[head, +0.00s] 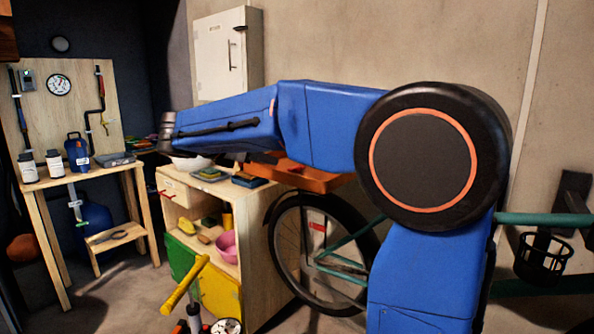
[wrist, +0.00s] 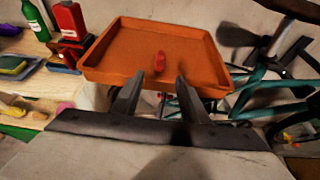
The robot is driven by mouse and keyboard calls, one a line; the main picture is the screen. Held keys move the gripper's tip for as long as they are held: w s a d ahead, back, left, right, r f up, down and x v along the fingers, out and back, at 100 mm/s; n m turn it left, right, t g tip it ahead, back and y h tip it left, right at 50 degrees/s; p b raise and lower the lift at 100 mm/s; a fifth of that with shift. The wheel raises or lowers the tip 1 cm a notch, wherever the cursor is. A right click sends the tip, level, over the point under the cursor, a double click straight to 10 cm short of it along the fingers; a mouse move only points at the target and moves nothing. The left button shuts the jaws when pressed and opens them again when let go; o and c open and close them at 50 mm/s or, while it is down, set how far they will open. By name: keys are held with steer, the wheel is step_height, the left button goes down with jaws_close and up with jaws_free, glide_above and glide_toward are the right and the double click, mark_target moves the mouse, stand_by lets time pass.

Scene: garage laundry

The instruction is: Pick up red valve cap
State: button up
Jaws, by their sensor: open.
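The red valve cap (wrist: 161,61) is a small red piece lying in the orange tray (wrist: 117,62) in the wrist view. My gripper (wrist: 169,77) is open and empty. Its two dark fingers point toward the tray's near rim, with the red piece just beyond and between the tips. I cannot tell the height of the fingertips over the tray. In the head view the orange tray (head: 314,180) shows partly behind my blue arm.
A red bottle (wrist: 69,20) and a green bottle (wrist: 35,18) stand left of the tray. A bicycle (head: 316,243) leans by the wall, below and right of the tray. Sponges (head: 209,174) lie on the wooden cabinet top. A yellow-handled tool (head: 186,284) stands in front.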

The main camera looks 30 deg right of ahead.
mark_target(294, 167)
steer(key=x, duration=1.6)
steer(key=shift+w, duration=0.1)
jaws_close()
